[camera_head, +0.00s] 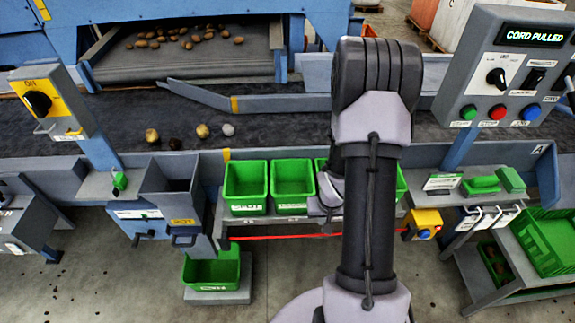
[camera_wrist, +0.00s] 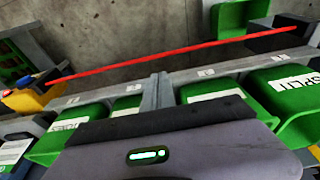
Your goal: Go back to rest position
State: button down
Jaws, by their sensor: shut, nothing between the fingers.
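My arm rises through the middle of the camera_head view and bends over toward the row of green bins. My gripper shows in the wrist view, its two grey fingers (camera_wrist: 160,88) together with nothing seen between them. They point toward the rail of the bin row, between green bins; I cannot tell whether they touch it. In the camera_head view my gripper is mostly hidden behind my arm. The red pull cord (camera_head: 285,237) runs below the bins to a yellow switch box (camera_head: 424,223). The cord also crosses the wrist view (camera_wrist: 170,56).
Green bins (camera_head: 246,209) line the conveyor's front edge. The control panel (camera_head: 511,72) at right reads "CORD PULLED". Several potatoes or stones lie on the dark belt (camera_head: 290,134). A grey chute (camera_head: 168,206) stands left, a shelf with a green crate (camera_head: 545,241) right. Floor shows at front left.

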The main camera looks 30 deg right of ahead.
jog(key=w+a+r+t+b, duration=0.1)
jog(key=a+r, duration=0.6)
jog(key=r, duration=0.4)
jog(key=w+a+r+t+b, duration=0.1)
jog(key=a+r, duration=0.5)
jog(key=r, duration=0.5)
jog(key=s+a+r+n+t+y, duration=0.1)
jog(key=s+a+r, duration=0.3)
jog(key=a, duration=0.3)
jog(key=s+a+r+y+b, duration=0.1)
jog(key=s+a+r+y, duration=0.1)
jog(key=s+a+r, duration=0.3)
jog(key=s+a, duration=0.1)
jog(key=a, duration=0.1)
jog(key=shift+s+a+n+t+b, duration=0.3)
jog(key=shift+a+n+t, duration=0.05)
jog(key=shift+n+t, duration=0.05)
